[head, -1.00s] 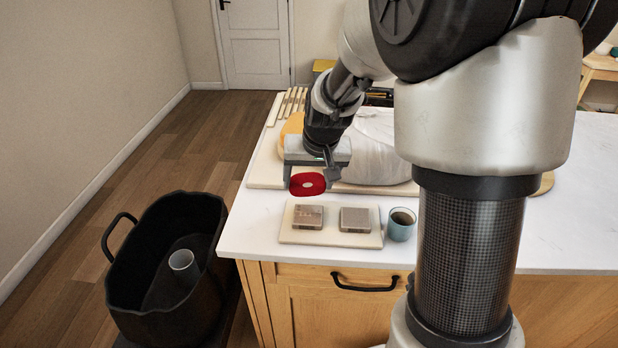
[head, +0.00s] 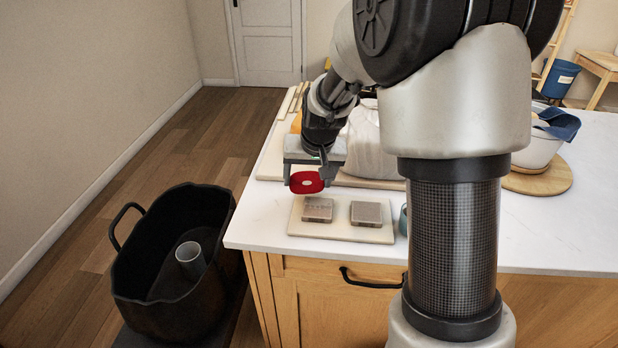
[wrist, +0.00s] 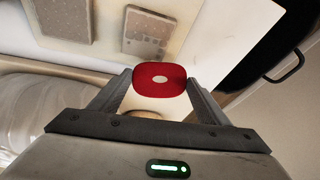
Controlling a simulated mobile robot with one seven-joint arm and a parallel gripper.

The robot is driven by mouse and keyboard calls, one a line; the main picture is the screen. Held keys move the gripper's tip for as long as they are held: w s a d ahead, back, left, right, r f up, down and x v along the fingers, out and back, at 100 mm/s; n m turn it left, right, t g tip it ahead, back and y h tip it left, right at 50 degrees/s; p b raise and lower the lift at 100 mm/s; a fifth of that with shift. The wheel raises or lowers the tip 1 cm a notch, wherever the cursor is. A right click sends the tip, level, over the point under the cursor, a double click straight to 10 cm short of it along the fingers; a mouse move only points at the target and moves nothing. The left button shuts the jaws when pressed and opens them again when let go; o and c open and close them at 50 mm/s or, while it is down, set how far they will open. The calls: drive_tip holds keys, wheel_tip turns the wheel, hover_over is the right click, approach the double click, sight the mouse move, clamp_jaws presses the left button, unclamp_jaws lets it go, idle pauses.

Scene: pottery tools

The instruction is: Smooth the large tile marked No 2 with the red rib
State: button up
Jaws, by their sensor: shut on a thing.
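My gripper (head: 306,176) is shut on the red rib (head: 307,183), a rounded red piece with a hole in its middle. In the wrist view the red rib (wrist: 160,92) sits between the fingertips (wrist: 160,80). The gripper holds it above the counter, just behind the board with two square grey-brown tiles, apart from both. The left tile (head: 317,209), also in the wrist view (wrist: 147,33), shows small marks on top. The right tile (head: 366,213) looks plainer and also shows in the wrist view (wrist: 66,18). I cannot read a number on either.
The tiles lie on a pale board (head: 340,234) near the counter's front edge. A cup (head: 403,221) is partly hidden by my arm. A wrapped white bulk (head: 368,150) stands behind. A black tub (head: 170,270) stands left of the counter.

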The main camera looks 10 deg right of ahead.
drive_tip(key=shift+f, duration=0.15)
drive_tip(key=shift+f+b, duration=0.55)
drive_tip(key=shift+b, duration=0.05)
drive_tip(key=shift+s, duration=0.1)
drive_tip(key=shift+s+r, duration=0.2)
drive_tip(key=shift+s, duration=0.55)
drive_tip(key=shift+s+a+f+b, duration=0.1)
drive_tip(key=shift+s+b, duration=0.1)
drive_tip(key=shift+s, duration=0.4)
drive_tip(key=shift+s+f+b, duration=0.15)
drive_tip(key=shift+s+b, duration=0.1)
drive_tip(key=shift+s, duration=0.3)
drive_tip(key=shift+s+a+f+b, duration=0.1)
drive_tip(key=shift+s+b, duration=0.1)
drive_tip(key=shift+s, duration=1.5)
drive_tip(key=shift+r, duration=0.1)
drive_tip(key=shift+w, duration=0.1)
